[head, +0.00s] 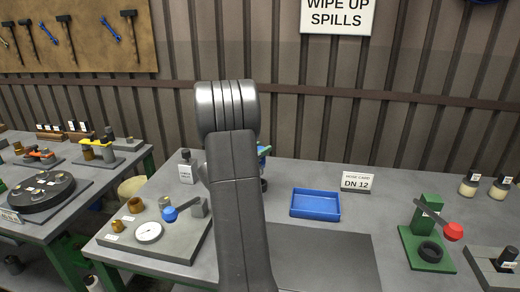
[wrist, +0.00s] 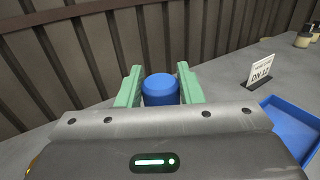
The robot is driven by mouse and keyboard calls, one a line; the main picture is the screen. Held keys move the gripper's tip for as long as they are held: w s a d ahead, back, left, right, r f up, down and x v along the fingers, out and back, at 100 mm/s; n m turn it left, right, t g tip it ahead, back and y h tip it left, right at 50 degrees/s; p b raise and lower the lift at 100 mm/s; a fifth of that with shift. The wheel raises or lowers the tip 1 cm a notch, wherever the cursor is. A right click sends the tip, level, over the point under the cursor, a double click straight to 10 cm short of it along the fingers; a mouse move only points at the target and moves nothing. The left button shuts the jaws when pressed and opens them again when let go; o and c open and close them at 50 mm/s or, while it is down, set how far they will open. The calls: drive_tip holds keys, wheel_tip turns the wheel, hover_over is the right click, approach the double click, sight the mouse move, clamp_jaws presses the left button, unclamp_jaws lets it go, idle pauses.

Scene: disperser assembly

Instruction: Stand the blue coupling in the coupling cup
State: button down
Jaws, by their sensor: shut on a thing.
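The blue coupling (wrist: 160,88) is a short blue cylinder, upright between the two pale green fingers of my gripper (wrist: 160,90) in the wrist view. The fingers are shut on its sides. In the head view my arm hides most of the gripper; only a bit of green and blue shows at its right edge. I cannot make out the coupling cup for certain. A dark rounded thing (head: 264,185) shows partly beside my arm, below the gripper, but I cannot tell what it is.
A blue tray (head: 315,215) and a DN 12 card (head: 358,182) stand right of my arm. A green press with a red knob (head: 453,232) is farther right. A grey plate (head: 180,250) with brass fittings and a gauge lies left. A white-labelled bottle (head: 186,170) stands behind it.

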drive_tip(key=shift+f+b, duration=0.8)
drive_tip(key=shift+f, duration=0.4)
drive_tip(key=shift+b, duration=0.7)
idle(0.9)
drive_tip(key=shift+f+b, duration=1.9)
drive_tip(key=shift+f, duration=0.05)
drive_tip(key=c, duration=0.9)
unclamp_jaws()
wheel_tip(320, 180, up, 10)
drive_tip(key=shift+r+p, duration=0.1)
drive_tip(key=shift+p, duration=0.5)
